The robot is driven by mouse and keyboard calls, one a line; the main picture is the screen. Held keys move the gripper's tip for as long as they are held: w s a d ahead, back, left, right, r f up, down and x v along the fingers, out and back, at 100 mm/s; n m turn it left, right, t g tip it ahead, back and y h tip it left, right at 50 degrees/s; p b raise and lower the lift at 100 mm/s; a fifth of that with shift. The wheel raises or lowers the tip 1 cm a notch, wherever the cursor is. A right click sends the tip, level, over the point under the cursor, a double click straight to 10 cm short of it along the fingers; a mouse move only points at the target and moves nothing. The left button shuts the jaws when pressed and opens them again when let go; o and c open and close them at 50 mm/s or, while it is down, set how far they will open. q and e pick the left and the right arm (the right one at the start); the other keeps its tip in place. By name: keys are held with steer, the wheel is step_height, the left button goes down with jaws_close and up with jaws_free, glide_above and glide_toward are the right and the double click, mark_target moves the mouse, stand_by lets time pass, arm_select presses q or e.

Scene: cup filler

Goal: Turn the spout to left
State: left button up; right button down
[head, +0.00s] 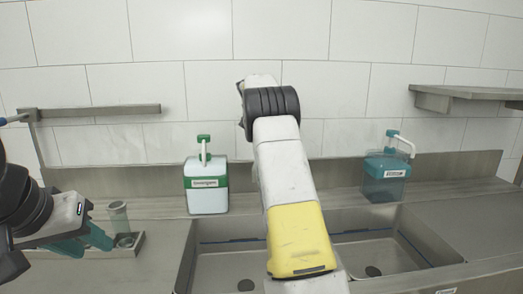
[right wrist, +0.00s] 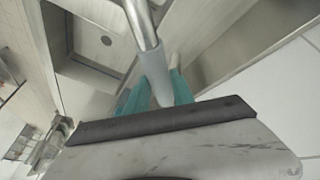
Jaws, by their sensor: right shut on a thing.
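The spout (right wrist: 141,24) is a metal tube with a grey tip, seen in the right wrist view. It comes in from the top and ends between the teal fingers of my right gripper (right wrist: 160,88), which is shut on it near its tip. In the head view, my right arm crosses the middle over the sink and hides the spout and right gripper. My left gripper (head: 82,242) is at the lower left, near a clear cup (head: 118,217). Its two teal fingers show close together, and their gap cannot be judged.
The sink (head: 222,260) has two basins, each with a drain. A white and green pump dispenser (head: 207,190) stands behind its left side. A teal pump dispenser (head: 385,180) stands behind its right side. Shelves (head: 100,111) hang on the wall. The right counter (head: 470,215) is clear.

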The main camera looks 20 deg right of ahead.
steer(key=shift+w+a+m, duration=0.2)
steer(key=shift+w+m, duration=0.1)
steer(key=shift+w, duration=0.2)
steer(key=c, duration=1.1)
jaws_free()
steer(key=shift+w, duration=0.1)
steer(key=v, duration=0.8)
steer(key=shift+w, duration=0.1)
